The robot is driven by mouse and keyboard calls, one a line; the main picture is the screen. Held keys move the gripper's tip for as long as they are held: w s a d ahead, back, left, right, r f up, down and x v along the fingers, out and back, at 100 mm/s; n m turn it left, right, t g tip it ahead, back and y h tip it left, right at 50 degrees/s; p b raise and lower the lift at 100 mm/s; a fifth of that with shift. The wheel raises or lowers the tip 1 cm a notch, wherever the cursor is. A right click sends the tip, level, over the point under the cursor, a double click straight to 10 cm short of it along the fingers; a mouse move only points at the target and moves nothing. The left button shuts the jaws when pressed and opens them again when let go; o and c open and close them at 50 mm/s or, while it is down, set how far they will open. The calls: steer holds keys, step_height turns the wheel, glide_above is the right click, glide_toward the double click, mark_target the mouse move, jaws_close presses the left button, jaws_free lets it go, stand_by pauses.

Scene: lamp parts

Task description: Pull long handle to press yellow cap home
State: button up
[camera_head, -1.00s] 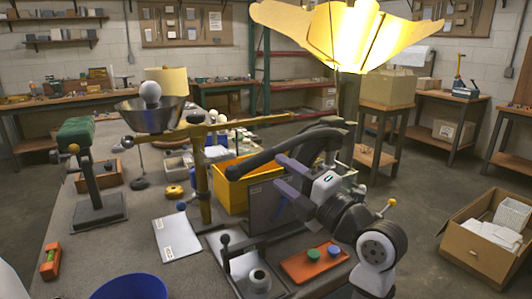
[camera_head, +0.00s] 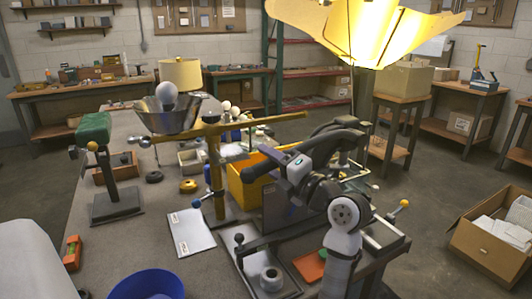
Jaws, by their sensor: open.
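A thick dark bar (camera_head: 252,173), which looks like the long handle, has its rounded end over the yellow bin; the rest runs behind my arm. My gripper (camera_head: 274,157) is open, close beside this bar. Its fingers are partly hidden, and I cannot tell whether they touch the bar. A small round yellow piece (camera_head: 188,186) lies on the bench left of the brass post; I cannot tell whether it is the yellow cap. No cap under a press is clear to me. A short lever with a black knob (camera_head: 239,238) stands on a grey plate beside a pale ring-shaped part (camera_head: 271,279).
A brass post with a long crossbar (camera_head: 214,165) stands left of my arm. The yellow bin (camera_head: 247,191) is behind it. A lit lamp shade (camera_head: 375,30) hangs above. A yellow-knobbed lever (camera_head: 403,204) rises at right. A blue bowl (camera_head: 147,284) stands in front.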

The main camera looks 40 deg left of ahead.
steer(key=shift+w+a+r, duration=0.1)
steer(key=shift+a, duration=0.65)
jaws_close()
